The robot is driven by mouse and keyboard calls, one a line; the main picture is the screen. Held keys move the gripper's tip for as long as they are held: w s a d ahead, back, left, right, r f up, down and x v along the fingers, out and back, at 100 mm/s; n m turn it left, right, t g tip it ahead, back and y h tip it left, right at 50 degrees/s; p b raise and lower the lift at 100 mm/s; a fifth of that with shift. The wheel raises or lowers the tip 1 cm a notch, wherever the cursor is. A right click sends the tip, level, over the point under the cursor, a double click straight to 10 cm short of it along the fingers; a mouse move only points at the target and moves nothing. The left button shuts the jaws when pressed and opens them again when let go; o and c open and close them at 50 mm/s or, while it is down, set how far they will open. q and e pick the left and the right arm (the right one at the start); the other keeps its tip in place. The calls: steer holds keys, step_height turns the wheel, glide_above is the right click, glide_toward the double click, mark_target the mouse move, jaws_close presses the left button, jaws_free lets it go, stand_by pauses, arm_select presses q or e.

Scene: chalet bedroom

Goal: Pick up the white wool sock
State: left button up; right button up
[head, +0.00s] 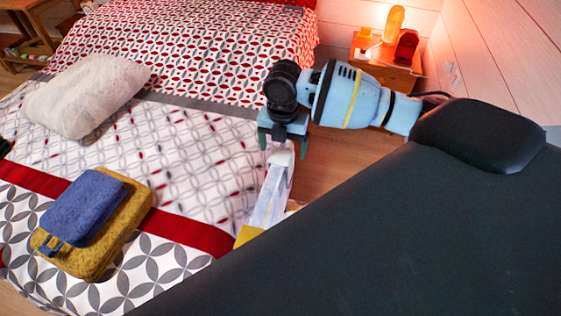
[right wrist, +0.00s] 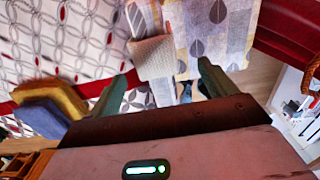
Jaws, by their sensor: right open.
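The white wool sock (right wrist: 152,57) shows in the right wrist view as a cream, ribbed piece draped over the rim of a fabric bin (right wrist: 222,32) with a leaf print. In the head view a small part of the sock (head: 281,157) shows just below my right gripper (head: 283,145), at the top of the bin (head: 268,200). My right gripper is open, with its fingertips (right wrist: 166,78) spread to either side of the sock's lower end in the wrist view. I cannot tell whether they touch it. My left gripper does not show clearly.
The bed (head: 190,165) stands left of the bin, with a fluffy white pillow (head: 85,95) and a blue folded towel (head: 82,208) on a mustard one (head: 125,215). A wooden nightstand (head: 390,75) with a lit lamp (head: 393,25) stands behind. Wooden floor (head: 335,165) shows right of the bin.

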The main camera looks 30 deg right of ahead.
mark_target(281, 154)
steer(key=f, duration=0.4)
steer(key=shift+w, duration=0.4)
steer(key=shift+f, duration=0.5)
steer(key=c, duration=1.1)
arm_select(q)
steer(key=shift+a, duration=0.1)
arm_select(e)
steer(key=shift+r, duration=0.15)
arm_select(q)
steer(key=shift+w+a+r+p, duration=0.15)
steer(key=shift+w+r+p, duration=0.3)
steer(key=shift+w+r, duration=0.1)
arm_select(e)
step_height(281, 154, up, 18)
steer(key=shift+f, duration=0.1)
